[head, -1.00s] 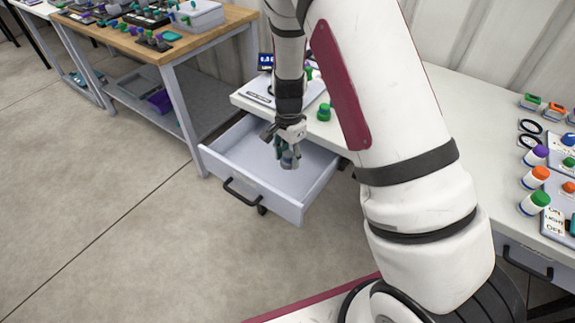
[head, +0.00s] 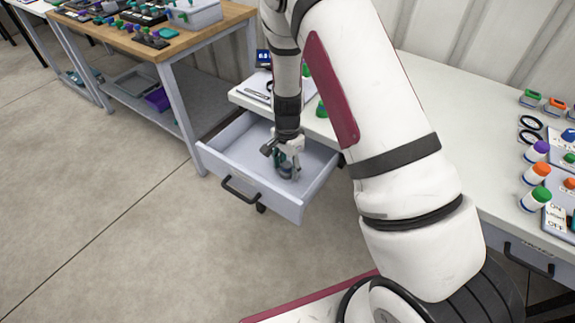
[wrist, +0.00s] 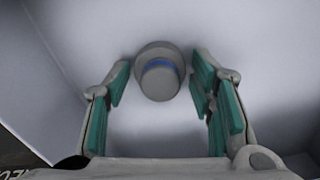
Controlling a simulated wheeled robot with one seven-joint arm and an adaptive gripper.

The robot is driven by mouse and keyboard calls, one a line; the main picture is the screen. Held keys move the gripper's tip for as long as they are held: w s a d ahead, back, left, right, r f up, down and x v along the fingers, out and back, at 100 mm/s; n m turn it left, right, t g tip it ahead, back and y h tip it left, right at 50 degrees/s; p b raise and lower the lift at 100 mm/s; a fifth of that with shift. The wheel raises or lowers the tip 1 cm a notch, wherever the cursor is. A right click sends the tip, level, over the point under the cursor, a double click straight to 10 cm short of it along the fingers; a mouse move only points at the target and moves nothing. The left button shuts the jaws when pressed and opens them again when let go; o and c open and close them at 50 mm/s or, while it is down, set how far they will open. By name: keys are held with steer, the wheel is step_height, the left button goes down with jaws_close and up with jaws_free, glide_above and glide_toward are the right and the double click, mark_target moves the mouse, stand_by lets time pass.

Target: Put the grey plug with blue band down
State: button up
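The grey plug with the blue band (wrist: 159,80) stands inside the open drawer (head: 222,181), seen from above in the wrist view. Its round grey top and blue band show between the two fingers. My gripper (wrist: 160,85) is open around it, with a narrow gap on each side between the teal pads and the plug. In the head view my gripper (head: 286,168) reaches down into the drawer near its right side, and its fingers partly hide the plug there.
The drawer floor around the plug looks bare. The drawer walls stand close to my gripper. A white worktop (head: 440,135) lies behind and right, with a green piece (head: 321,110) near the drawer. A wooden-topped bench (head: 225,22) stands at the back left.

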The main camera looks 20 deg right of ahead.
steer(key=shift+r, duration=0.1)
step_height(320, 180, up, 12)
steer(key=r+p, duration=0.1)
steer(key=p, duration=0.1)
step_height(320, 180, up, 10)
steer(key=f+n+y, duration=0.1)
steer(key=n, duration=0.2)
glide_above(288, 164)
steer(key=s+a, duration=0.1)
steer(key=s, duration=0.4)
steer(key=s+r+n+t, duration=0.2)
steer(key=s+r+n, duration=0.5)
steer(key=s+r, duration=0.75)
steer(key=s+d+n+h, duration=0.1)
steer(key=s+n, duration=0.2)
steer(key=s, duration=1)
steer(key=shift+f+n+t, duration=0.2)
steer(key=shift+n+t, duration=0.1)
steer(key=shift+n, duration=0.1)
